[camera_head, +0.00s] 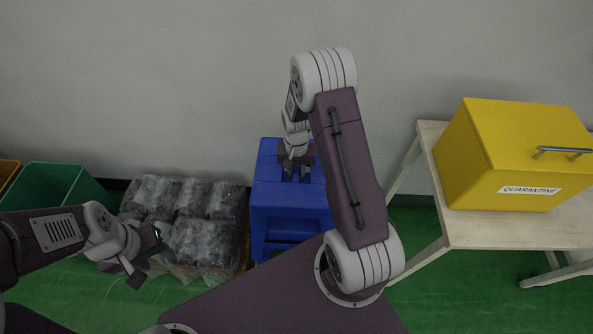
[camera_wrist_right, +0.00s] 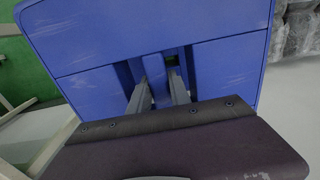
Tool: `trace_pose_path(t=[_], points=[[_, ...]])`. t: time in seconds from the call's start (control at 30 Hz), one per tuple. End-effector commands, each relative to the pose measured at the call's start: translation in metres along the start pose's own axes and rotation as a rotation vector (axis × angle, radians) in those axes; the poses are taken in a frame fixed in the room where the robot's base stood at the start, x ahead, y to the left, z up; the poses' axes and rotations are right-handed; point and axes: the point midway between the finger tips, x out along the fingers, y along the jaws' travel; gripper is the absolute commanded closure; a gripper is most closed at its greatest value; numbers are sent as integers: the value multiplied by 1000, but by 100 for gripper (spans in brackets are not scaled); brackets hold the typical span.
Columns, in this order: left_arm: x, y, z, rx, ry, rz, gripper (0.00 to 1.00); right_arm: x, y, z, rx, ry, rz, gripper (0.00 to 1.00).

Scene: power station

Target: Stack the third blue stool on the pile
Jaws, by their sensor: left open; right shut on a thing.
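A blue stool (camera_head: 290,205) stands against the wall, below my right arm, in the head view. My right gripper (camera_head: 296,172) is over its top with the fingers pointing down. In the right wrist view the blue stool top (camera_wrist_right: 90,40) fills most of the picture, and my right gripper's fingers (camera_wrist_right: 160,90) reach into the slot in its middle and are shut on it. I cannot tell from these views how many stools are under this top. My left gripper (camera_head: 131,277) is open and empty, low at the left in front of the wrapped bundles.
Plastic-wrapped dark bundles (camera_head: 207,237) sit on a pallet left of the stool. A green bin (camera_head: 55,187) stands further left. A white table (camera_head: 500,233) with a yellow quarantine box (camera_head: 500,150) is at the right. Green floor shows between.

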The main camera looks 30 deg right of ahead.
Motion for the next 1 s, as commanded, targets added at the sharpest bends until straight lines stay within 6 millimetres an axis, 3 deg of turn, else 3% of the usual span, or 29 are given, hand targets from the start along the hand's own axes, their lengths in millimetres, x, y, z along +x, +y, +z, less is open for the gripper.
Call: trace_pose_path(t=[1.0], points=[[85,-2,9,0,0,0,55,126,0,-1,0,2,-1,100]])
